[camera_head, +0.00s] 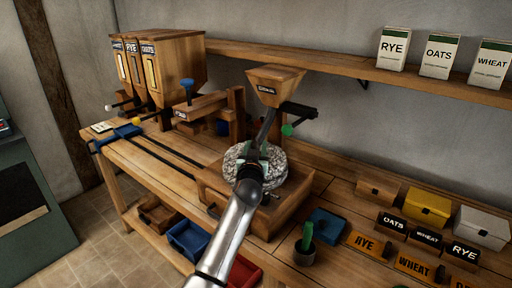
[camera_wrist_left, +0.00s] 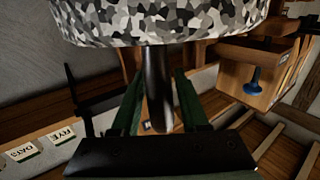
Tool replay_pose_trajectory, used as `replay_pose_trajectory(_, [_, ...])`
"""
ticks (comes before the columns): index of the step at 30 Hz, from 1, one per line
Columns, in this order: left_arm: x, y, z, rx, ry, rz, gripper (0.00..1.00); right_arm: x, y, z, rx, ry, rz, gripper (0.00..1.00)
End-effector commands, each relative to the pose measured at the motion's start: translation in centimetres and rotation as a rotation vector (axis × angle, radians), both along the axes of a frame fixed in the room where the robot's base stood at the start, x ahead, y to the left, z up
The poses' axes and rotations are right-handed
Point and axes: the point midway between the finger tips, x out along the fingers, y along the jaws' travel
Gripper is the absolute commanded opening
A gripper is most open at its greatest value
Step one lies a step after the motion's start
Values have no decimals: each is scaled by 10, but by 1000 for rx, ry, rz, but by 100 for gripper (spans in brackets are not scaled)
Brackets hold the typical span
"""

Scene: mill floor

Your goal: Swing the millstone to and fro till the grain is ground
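The speckled grey millstone (camera_head: 274,169) sits on a wooden base (camera_head: 226,193) on the bench. It also shows at the top of the left wrist view (camera_wrist_left: 160,20). A dark upright handle (camera_wrist_left: 157,80) stands at the stone. My left gripper (camera_head: 253,158) reaches in over the stone's near side. Its green fingers (camera_wrist_left: 158,95) lie on both sides of the handle and appear to be shut on it. A wooden hopper (camera_head: 275,86) is above the stone. Grain is not visible. My right gripper is out of view.
Grain bins (camera_head: 176,72) stand at the back left. A shelf (camera_head: 330,64) runs along the wall.

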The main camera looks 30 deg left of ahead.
Motion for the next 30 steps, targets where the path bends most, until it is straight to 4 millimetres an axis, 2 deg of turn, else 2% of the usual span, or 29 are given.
replay_pose_trajectory(2, [0,0,0,0,0,0,34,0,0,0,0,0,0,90])
replay_pose_trajectory(11, [0,0,0,0,0,0,0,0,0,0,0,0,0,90])
replay_pose_trajectory(30, [0,0,0,0,-1,0,0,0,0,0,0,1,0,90])
